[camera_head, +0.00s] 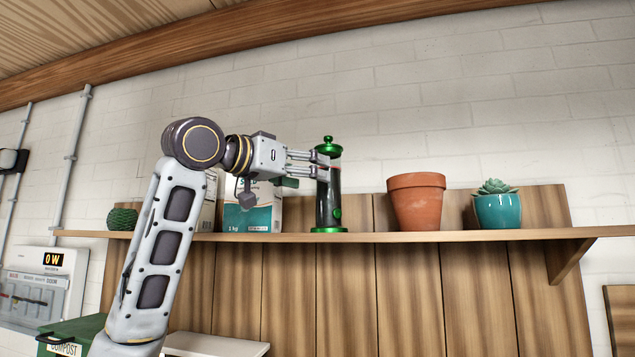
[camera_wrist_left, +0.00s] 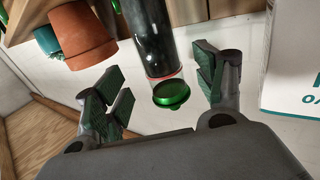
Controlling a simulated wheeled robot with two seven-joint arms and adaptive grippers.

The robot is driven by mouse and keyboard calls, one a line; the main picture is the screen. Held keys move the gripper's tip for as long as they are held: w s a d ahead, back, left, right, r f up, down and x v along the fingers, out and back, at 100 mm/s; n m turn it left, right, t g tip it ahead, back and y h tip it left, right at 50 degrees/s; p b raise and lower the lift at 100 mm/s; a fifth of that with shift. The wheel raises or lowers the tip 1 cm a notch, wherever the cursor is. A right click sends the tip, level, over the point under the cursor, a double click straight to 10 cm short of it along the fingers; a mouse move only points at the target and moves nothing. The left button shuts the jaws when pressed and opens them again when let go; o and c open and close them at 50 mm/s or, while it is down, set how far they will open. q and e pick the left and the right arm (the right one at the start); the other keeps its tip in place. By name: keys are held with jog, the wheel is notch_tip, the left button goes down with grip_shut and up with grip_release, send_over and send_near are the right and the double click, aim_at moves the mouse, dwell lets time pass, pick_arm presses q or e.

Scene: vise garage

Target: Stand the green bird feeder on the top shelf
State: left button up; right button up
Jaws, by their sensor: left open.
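The green bird feeder (camera_head: 329,200) stands upright on the top shelf (camera_head: 400,237), with a dark clear tube, a green lid and a green base. Its base rests on the shelf board between a white-and-teal box and a terracotta pot. My left gripper (camera_head: 312,166) is open at the feeder's upper part, coming in from the left. In the left wrist view the feeder (camera_wrist_left: 152,45) shows upside down, its green lid between the spread fingers (camera_wrist_left: 163,95), and a gap shows on each side. My right gripper is in neither view.
The terracotta pot (camera_head: 416,202) and a teal pot with a succulent (camera_head: 497,206) stand to the right. The white-and-teal box (camera_head: 253,208) stands close on the left, partly behind my arm. A green cactus-like ball (camera_head: 122,219) sits at the shelf's left end.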

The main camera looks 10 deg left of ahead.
pick_arm(q)
jog(key=shift+b+v, duration=0.55)
jog(key=shift+v, duration=1.7)
